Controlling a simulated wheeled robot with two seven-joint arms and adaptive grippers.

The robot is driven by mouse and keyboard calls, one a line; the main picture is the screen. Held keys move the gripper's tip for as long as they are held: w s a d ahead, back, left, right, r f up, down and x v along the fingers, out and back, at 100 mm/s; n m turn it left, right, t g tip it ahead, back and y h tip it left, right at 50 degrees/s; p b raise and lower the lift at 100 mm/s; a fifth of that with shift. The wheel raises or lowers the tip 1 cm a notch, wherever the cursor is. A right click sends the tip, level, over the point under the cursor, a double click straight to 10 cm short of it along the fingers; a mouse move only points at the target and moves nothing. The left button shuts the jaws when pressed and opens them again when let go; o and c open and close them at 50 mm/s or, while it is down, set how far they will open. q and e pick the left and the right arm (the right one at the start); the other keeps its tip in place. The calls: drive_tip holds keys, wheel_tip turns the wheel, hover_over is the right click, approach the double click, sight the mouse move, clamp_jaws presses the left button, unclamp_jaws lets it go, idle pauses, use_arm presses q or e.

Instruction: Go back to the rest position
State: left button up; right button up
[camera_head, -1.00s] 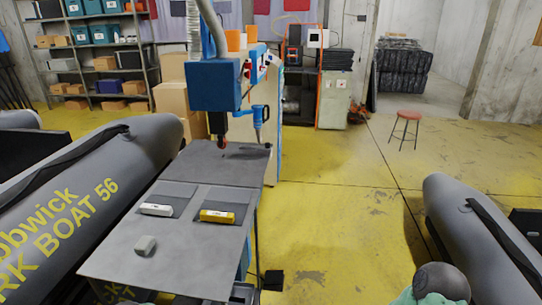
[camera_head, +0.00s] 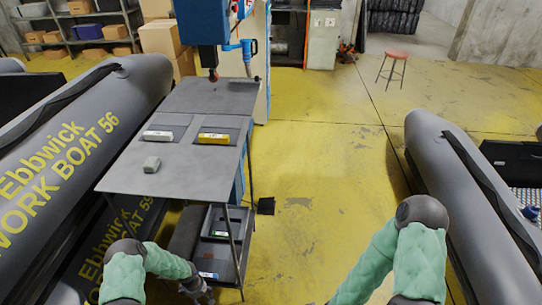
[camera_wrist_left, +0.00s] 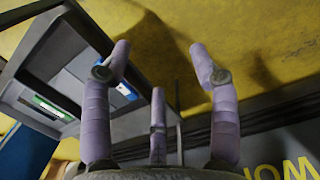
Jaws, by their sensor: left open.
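My left gripper (camera_head: 200,293) is low in the head view, at the bottom edge beside the lower shelf of the work table. In the left wrist view its fingers (camera_wrist_left: 158,62) are spread apart with nothing between them. My right arm comes in at the lower right of the head view; its gripper is out of the picture.
A lower shelf (camera_head: 222,245) under the table holds trays with green- and blue-marked items, also in the left wrist view (camera_wrist_left: 50,105). Grey inflatable boats stand left (camera_head: 60,150) and right (camera_head: 460,200). A red stool (camera_head: 396,55) stands farther back.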

use_arm(q)
drive_tip(key=s+d+r+m+h+p, duration=0.1)
drive_tip(key=s+d+r+m+h, duration=0.2)
drive_tip(key=d+r, duration=0.35)
drive_tip(key=s+d+r+m+p, duration=0.1)
drive_tip(key=s+d+r+m, duration=0.35)
drive_tip(key=d, duration=0.35)
drive_tip(key=s+d+r+m+p, duration=0.1)
drive_tip(key=s+d+r+m, duration=0.4)
drive_tip(key=s+r, duration=0.5)
drive_tip(key=shift+s+r+p, duration=0.25)
drive_tip(key=shift+r+p, duration=0.05)
drive_tip(key=shift+r, duration=0.2)
drive_tip(key=shift+d+m, duration=0.1)
drive_tip(key=shift+m, duration=0.15)
